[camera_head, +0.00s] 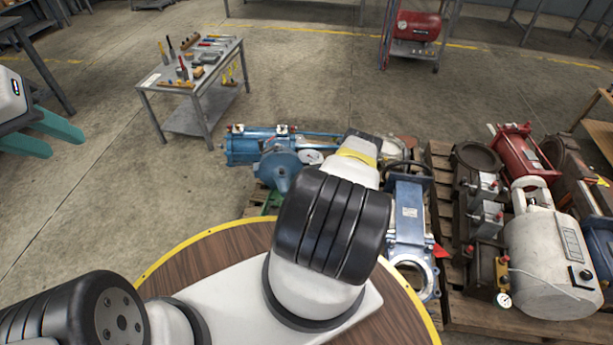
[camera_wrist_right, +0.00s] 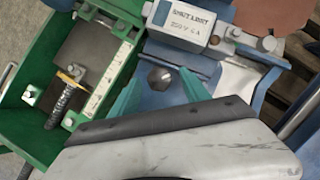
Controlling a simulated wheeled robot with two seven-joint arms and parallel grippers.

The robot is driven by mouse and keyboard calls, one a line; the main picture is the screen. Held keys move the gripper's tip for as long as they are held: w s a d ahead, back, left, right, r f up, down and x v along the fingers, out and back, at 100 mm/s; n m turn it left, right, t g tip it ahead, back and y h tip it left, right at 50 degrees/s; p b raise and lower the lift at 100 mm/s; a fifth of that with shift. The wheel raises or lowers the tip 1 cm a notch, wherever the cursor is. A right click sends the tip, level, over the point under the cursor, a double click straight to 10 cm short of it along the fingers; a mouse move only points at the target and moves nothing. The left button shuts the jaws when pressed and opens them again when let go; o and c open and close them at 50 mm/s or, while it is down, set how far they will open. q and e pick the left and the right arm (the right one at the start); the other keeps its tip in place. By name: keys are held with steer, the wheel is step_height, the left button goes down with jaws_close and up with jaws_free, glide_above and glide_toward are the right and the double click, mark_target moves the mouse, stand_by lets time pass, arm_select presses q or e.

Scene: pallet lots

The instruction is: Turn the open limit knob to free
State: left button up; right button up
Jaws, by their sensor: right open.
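My left gripper (camera_head: 66,143) is at the left edge of the head view, with two teal fingers spread apart and nothing between them. In the right wrist view my right gripper (camera_wrist_right: 160,92) is open, its teal fingertips on either side of a small dark hexagonal head (camera_wrist_right: 161,77) on a blue-grey plate. I cannot tell whether they touch it, or whether it is the open limit knob. A grey box with a printed label (camera_wrist_right: 188,22) is just above. In the head view my right arm hides this gripper and the part below it.
Left of the fingers in the wrist view is an open green housing (camera_wrist_right: 45,145) with a threaded rod (camera_wrist_right: 62,98) and a scale strip. The head view shows blue valve equipment (camera_head: 409,212), a pallet (camera_head: 453,304) with machinery, and a tool table (camera_head: 161,76). Floor left of the equipment is clear.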

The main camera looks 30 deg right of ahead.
steer(key=shift+w+f, duration=0.1)
steer(key=shift+w, duration=0.05)
steer(key=shift+c, duration=0.4)
jaws_close()
steer(key=shift+n, duration=0.3)
steer(key=shift+d+n+y, duration=0.15)
steer(key=shift+n+y, duration=0.45)
steer(key=shift+n, duration=0.6)
steer(key=shift+n+y, duration=0.6)
steer(key=shift+n, duration=0.5)
steer(key=shift+n+g, duration=0.3)
steer(key=shift+n, duration=0.2)
